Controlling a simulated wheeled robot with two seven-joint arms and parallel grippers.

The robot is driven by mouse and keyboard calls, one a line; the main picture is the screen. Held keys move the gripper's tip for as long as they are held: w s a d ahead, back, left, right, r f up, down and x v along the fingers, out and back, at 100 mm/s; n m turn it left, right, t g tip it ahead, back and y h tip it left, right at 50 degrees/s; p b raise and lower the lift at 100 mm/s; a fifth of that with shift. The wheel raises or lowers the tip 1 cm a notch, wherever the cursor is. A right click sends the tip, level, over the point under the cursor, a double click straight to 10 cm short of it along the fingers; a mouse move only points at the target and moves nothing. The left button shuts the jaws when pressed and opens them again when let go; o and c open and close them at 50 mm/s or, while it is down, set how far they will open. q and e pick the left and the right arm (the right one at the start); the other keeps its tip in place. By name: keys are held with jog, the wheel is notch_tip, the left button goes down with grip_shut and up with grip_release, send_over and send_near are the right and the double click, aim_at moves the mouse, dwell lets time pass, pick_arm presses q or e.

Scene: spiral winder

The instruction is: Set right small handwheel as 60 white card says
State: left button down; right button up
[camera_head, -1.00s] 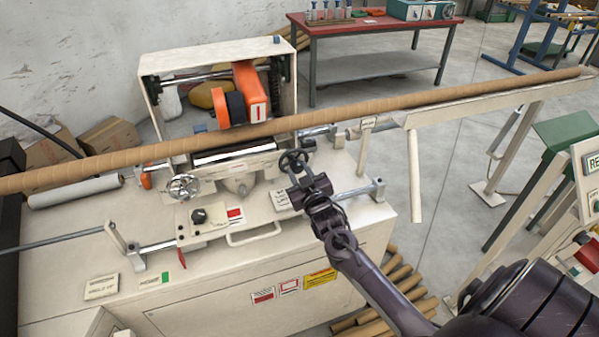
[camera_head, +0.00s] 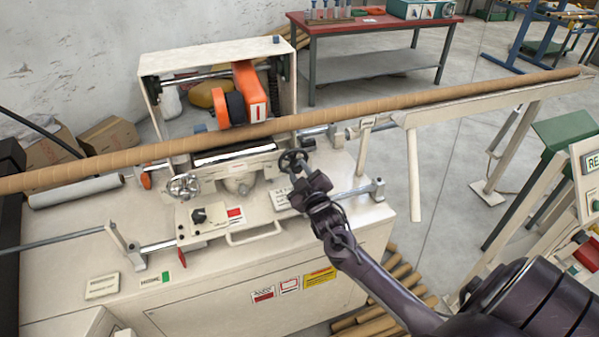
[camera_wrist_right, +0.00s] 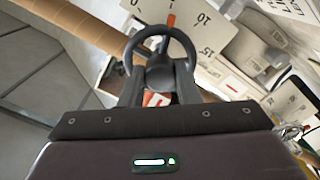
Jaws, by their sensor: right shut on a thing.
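The right small handwheel (camera_head: 292,158) is a dark spoked wheel on the front of the cream machine. It also shows in the right wrist view (camera_wrist_right: 137,42), with a pale scale plate (camera_wrist_right: 196,22) marked 0, 5, 10 and 15 behind it and an orange pointer (camera_wrist_right: 171,20) just above its rim. My right gripper (camera_head: 299,173) is shut on the handwheel; in the right wrist view its fingers (camera_wrist_right: 160,82) reach to the wheel's hub. A white card (camera_head: 281,200) lies below, partly hidden by my gripper; its text is unreadable. My left gripper is not in view.
A silver handwheel (camera_head: 183,187) and a black knob (camera_head: 198,215) are to the left. A long brown tube (camera_head: 380,107) crosses behind the wheel. A horizontal steel rod (camera_head: 355,191) runs close to my right gripper.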

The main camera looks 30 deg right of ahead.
jog(key=o, duration=1)
jog(key=shift+c, duration=0.2)
jog(key=shift+s, duration=0.1)
jog(key=shift+s+a+f, duration=0.15)
jog(key=shift+s, duration=0.25)
jog(key=b+v, duration=0.2)
jog(key=v, duration=0.4)
jog(key=shift+s, duration=0.35)
jog(key=shift+a, duration=0.15)
